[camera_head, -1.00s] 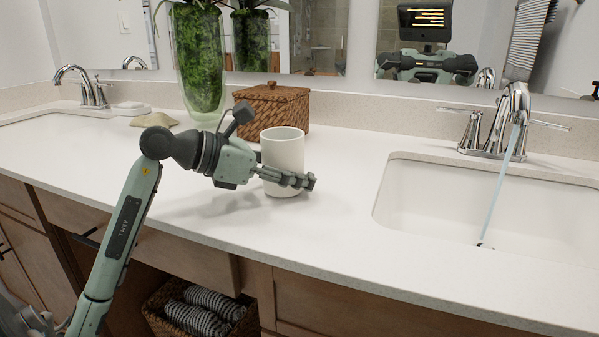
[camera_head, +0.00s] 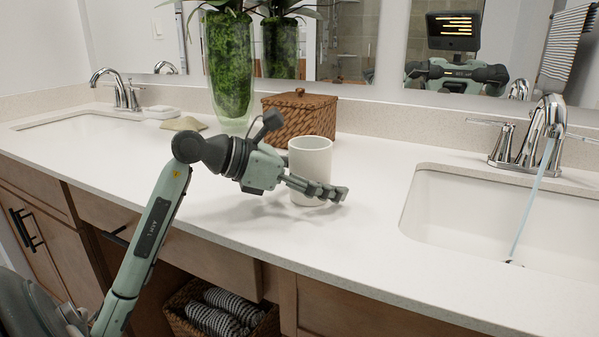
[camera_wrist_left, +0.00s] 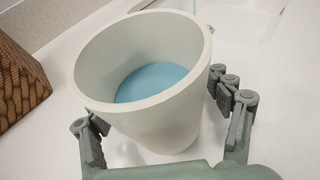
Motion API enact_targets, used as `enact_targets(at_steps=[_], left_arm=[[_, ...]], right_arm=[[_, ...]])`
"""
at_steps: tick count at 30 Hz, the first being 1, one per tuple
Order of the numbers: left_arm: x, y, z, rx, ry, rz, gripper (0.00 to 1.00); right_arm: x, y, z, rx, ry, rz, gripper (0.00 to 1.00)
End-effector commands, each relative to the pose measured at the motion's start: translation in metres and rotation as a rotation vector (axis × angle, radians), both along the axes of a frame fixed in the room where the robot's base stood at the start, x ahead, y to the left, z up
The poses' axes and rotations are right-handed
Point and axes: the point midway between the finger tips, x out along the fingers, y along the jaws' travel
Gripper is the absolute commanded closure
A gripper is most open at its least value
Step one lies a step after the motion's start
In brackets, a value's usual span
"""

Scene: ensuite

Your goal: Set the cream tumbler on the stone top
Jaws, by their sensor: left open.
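The cream tumbler (camera_head: 310,160) stands upright on the pale stone top (camera_head: 370,235), in front of the woven box. Blue liquid (camera_wrist_left: 152,82) shows inside it in the left wrist view. My left gripper (camera_head: 318,190) is open, with its fingers on either side of the tumbler's lower part. In the left wrist view the tumbler (camera_wrist_left: 160,125) sits between the spread fingers; I cannot tell whether either finger touches it. My right gripper is not in view.
A lidded woven box (camera_head: 300,118) and a glass vase (camera_head: 230,75) stand behind the tumbler. A sink (camera_head: 500,215) with a running tap (camera_head: 540,130) is to the right. The stone top between tumbler and sink is clear.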

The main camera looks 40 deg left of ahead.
Motion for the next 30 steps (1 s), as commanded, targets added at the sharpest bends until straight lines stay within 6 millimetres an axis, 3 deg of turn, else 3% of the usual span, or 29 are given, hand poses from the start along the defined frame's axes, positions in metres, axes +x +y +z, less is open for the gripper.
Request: enact_targets(at_steps=[1,15,21,30], left_arm=[[-0.005,0.004,0.002,0.001,-0.001,0.003,0.24],[-0.08,0.05,0.038,0.001,0.0,0.002,0.24],[-0.093,0.057,0.045,0.0,0.0,0.001,0.24],[-0.095,0.058,0.046,-0.001,-0.001,0.0,0.24]], right_arm=[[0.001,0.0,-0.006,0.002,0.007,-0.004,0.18],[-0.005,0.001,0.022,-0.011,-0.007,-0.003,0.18],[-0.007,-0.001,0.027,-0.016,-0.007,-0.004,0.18],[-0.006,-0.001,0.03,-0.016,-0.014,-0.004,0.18]])
